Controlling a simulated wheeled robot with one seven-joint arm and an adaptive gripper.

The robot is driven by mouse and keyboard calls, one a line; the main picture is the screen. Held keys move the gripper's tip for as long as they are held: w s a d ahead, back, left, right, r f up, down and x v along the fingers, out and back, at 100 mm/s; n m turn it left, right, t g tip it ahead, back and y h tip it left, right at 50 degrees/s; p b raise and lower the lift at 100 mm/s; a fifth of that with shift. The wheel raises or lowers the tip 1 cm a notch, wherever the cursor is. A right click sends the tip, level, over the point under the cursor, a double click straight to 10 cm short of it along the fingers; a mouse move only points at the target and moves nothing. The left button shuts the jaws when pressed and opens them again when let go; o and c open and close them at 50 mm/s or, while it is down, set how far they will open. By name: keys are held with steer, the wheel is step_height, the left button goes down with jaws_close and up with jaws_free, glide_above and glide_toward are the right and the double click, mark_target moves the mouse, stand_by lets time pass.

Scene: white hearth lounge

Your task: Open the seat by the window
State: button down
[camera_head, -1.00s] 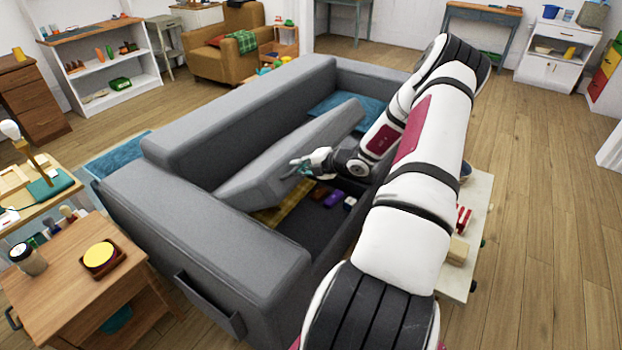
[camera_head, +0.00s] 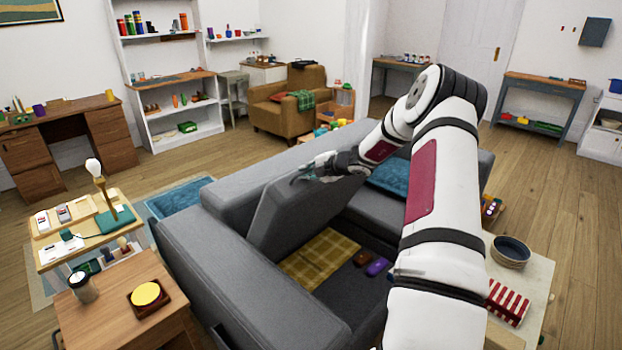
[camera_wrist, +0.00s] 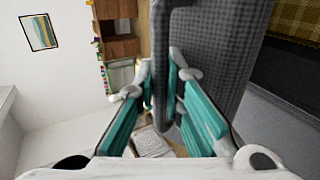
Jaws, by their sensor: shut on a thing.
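The grey sofa seat (camera_head: 291,213) is tilted up steeply, leaning back toward the sofa's backrest (camera_head: 238,191). My gripper (camera_head: 314,170) is at its raised upper edge. In the wrist view my gripper (camera_wrist: 166,100) has its teal fingers on both sides of the grey seat panel (camera_wrist: 208,50), shut on its edge. Under the seat, the storage space (camera_head: 335,300) is exposed. It holds a folded yellow plaid cloth (camera_head: 317,256), a brown item (camera_head: 361,259) and a purple item (camera_head: 377,267). My arm hides the right part of the space.
A blue cushion (camera_head: 390,175) lies on the sofa's far part. A low table with a bowl (camera_head: 510,251) and a red-striped box (camera_head: 507,303) stands at right. A wooden side table (camera_head: 118,300) stands at front left. Open floor (camera_head: 580,220) lies at far right.

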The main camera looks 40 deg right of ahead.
steer(key=shift+w+d+r, duration=0.2)
steer(key=shift+d+r, duration=0.05)
steer(key=shift+r, duration=0.1)
steer(key=c, duration=1.7)
jaws_free()
steer(key=shift+o, duration=0.2)
steer(key=shift+a, duration=0.1)
steer(key=a+v, duration=0.1)
steer(key=v, duration=1.1)
steer(key=shift+d, duration=0.5)
